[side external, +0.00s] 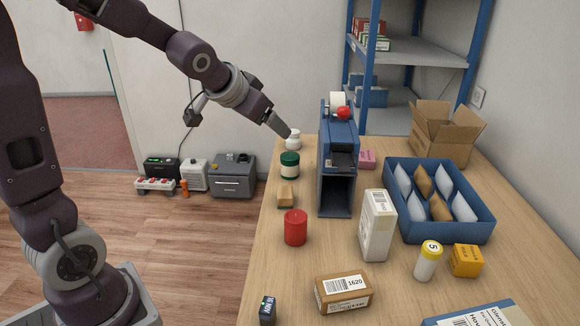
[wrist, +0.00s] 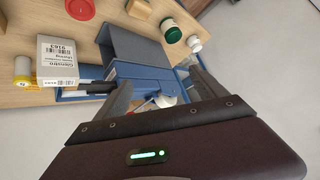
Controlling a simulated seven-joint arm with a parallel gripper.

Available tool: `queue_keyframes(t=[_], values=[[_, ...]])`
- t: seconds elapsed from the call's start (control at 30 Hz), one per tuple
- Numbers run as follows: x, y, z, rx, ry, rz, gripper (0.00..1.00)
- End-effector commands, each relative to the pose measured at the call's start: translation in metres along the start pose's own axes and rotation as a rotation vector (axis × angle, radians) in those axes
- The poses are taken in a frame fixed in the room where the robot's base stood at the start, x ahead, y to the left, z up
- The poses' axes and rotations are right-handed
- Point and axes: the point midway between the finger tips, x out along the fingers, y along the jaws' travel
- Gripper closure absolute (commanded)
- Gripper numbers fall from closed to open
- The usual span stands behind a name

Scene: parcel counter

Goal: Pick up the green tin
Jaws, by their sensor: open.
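The green tin (side external: 290,165), with a dark green lid and a pale label band, stands upright near the left edge of the counter. In the wrist view its green lid (wrist: 174,34) shows at the top, beyond my fingers. My gripper (side external: 285,131) is above the far end of the counter, higher than the tin and apart from it. In the wrist view my two fingers (wrist: 159,78) are spread, with the blue dispenser behind them. Nothing is visibly held.
A white bottle (side external: 293,141) stands just behind the tin, and a small tan box (side external: 286,196) and a red tin (side external: 295,228) stand in front. The tall blue dispenser (side external: 337,175) is close on the right. A blue tray (side external: 447,234) of pouches lies farther right.

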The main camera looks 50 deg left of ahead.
Motion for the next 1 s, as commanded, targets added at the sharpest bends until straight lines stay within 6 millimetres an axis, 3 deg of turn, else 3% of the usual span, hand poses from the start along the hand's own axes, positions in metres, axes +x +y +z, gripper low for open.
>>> queue_keyframes(t=[0.03, 0.1, 0.2, 0.3, 0.4, 0.53, 1.0], values=[[0.047, -0.016, -0.009, 0.004, 0.025, -0.006, 0.19], [0.109, -0.034, -0.018, 0.010, 0.096, 0.007, 0.19], [0.190, -0.054, -0.007, 0.002, 0.196, 0.062, 0.19], [0.247, -0.063, 0.021, -0.026, 0.285, 0.135, 0.19], [0.276, -0.064, 0.045, -0.057, 0.347, 0.193, 0.19], [0.290, -0.062, 0.059, -0.078, 0.387, 0.228, 0.19], [0.350, -0.046, 0.032, -0.079, 0.392, 0.232, 0.19]])
